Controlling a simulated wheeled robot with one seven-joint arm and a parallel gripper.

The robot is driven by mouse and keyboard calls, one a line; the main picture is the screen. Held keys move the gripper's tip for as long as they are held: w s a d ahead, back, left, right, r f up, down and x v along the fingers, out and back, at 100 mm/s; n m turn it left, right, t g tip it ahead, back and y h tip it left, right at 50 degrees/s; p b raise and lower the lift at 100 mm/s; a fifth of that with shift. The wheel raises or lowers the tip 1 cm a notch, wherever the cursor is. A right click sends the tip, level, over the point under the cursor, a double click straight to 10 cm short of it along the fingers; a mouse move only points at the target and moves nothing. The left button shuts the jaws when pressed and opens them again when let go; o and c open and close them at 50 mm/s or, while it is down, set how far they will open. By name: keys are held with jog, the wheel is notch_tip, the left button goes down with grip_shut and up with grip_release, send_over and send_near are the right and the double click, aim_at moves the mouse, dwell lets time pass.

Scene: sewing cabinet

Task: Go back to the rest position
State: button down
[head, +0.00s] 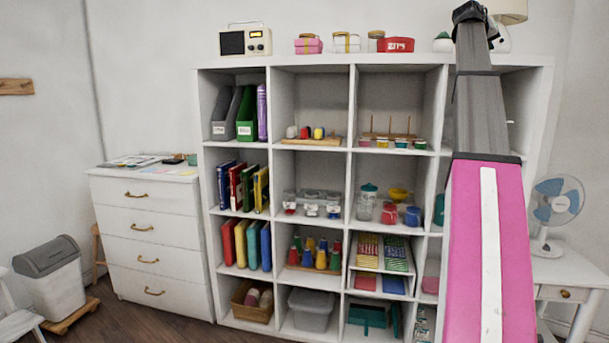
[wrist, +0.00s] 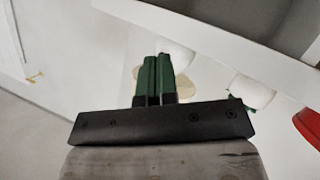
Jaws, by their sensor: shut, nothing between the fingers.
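My gripper (wrist: 158,60) shows in the wrist view as two dark green fingers side by side, shut with nothing held. Pale surfaces and round whitish and tan shapes lie beyond the fingertips, too blurred to name. In the head view my arm rises at the right, pink with a white stripe below and grey above, in front of the right part of the white shelf unit (head: 350,149). A dark part tops the arm near the shelf's top, and the fingers cannot be made out there.
The shelf holds binders, books, spools and boxes. A radio (head: 245,41) and a red tin (head: 396,45) stand on top. A white drawer cabinet (head: 148,240) and a grey bin (head: 52,280) are at left. A fan (head: 557,205) stands on a white desk (head: 566,269) at right.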

jog(key=w+a+f+n+y, duration=0.1)
jog(key=w+a+f, duration=0.15)
jog(key=f, duration=0.65)
jog(key=w+a+f+y, duration=0.1)
jog(key=w+a+f, duration=0.15)
jog(key=f, duration=0.65)
jog(key=w+a+f+n+y, duration=0.1)
jog(key=a+f, duration=0.2)
jog(key=f, duration=0.6)
jog(key=s+a+f+g+y, duration=0.1)
jog(key=a+f, duration=0.3)
jog(key=f, duration=0.5)
jog(key=a+f+n+y, duration=0.1)
jog(key=a+f, duration=0.3)
jog(key=f, duration=0.5)
jog(key=s+a+f+g+y, duration=0.15)
jog(key=a+f, duration=0.25)
jog(key=f, duration=0.5)
jog(key=s+a+f+g+y, duration=0.1)
jog(key=s+a+f, duration=0.6)
jog(key=f, duration=0.5)
jog(key=s+a+f+n+g+y, duration=0.1)
jog(key=s+a+f+g+y, duration=0.1)
jog(key=s+a+f, duration=0.5)
jog(key=s+a+f+n+g+y, duration=0.1)
jog(key=s+a+f, duration=0.7)
jog(key=f, duration=1)
jog(key=s+g+y, duration=0.1)
jog(key=s, duration=0.3)
jog(key=shift+s, duration=0.3)
